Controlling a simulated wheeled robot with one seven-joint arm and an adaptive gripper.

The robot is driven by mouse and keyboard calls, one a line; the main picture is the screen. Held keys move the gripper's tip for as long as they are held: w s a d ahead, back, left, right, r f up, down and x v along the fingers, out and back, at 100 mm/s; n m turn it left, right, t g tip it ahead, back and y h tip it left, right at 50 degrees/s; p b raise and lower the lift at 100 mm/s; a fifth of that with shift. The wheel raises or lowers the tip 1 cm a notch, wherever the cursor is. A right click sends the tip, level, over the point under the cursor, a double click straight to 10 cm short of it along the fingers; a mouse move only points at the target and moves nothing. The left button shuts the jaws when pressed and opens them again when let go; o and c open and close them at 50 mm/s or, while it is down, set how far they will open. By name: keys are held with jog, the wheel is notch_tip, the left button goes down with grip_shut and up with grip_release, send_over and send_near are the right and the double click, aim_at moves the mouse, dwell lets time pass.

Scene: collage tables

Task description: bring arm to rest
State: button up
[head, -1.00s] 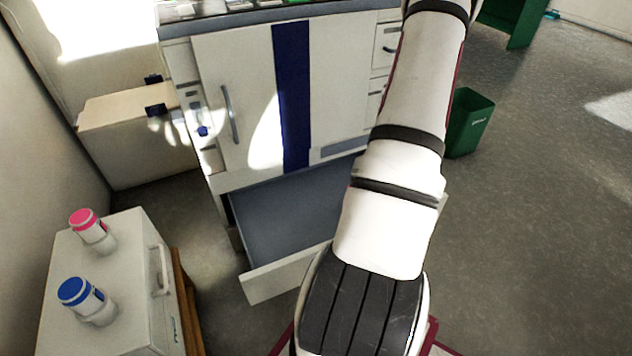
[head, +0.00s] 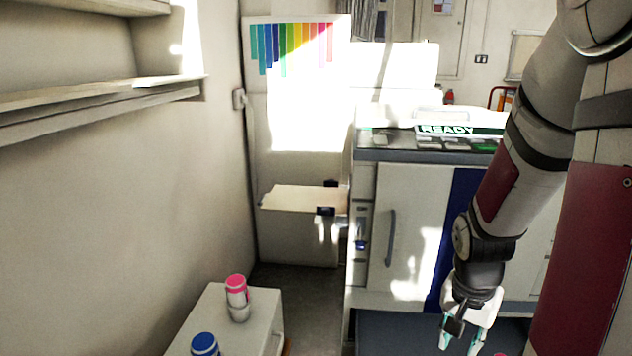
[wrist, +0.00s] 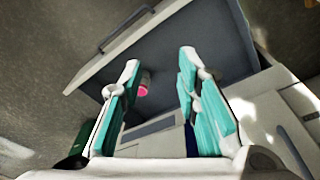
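My gripper (head: 461,346) hangs at the lower right of the head view, fingers pointing down, in front of the white cabinet (head: 408,215) and above its open grey drawer (head: 390,335). In the wrist view my gripper (wrist: 160,62) has its two teal-padded fingers spread apart with nothing held between them. A small pink-ended item (wrist: 144,86) shows beyond the left finger, inside the drawer (wrist: 215,42). A bit of pink also shows at the bottom edge of the head view. My arm comes down from the upper right.
A pink-capped jar (head: 237,296) and a blue-capped jar (head: 204,345) stand on a low white cabinet (head: 262,310) at the lower left. The white cabinet's top carries several items and a green READY sign (head: 455,130). A wall shelf (head: 100,107) juts out at left.

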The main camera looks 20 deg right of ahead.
jog(key=a+r+n, duration=0.4)
jog(key=a+r, duration=0.4)
jog(key=a, duration=0.1)
jog(key=s+a+r+n+y, duration=0.2)
jog(key=s+a+r+n, duration=0.75)
jog(key=s+a, duration=0.35)
notch_tip(320, 180, up, 28)
jog(key=w+t+p, duration=0.1)
jog(key=t+p, duration=0.3)
jog(key=p, duration=2.3)
jog(key=shift+a, duration=0.4)
jog(key=shift+w+f, duration=0.1)
jog(key=shift+w, duration=0.05)
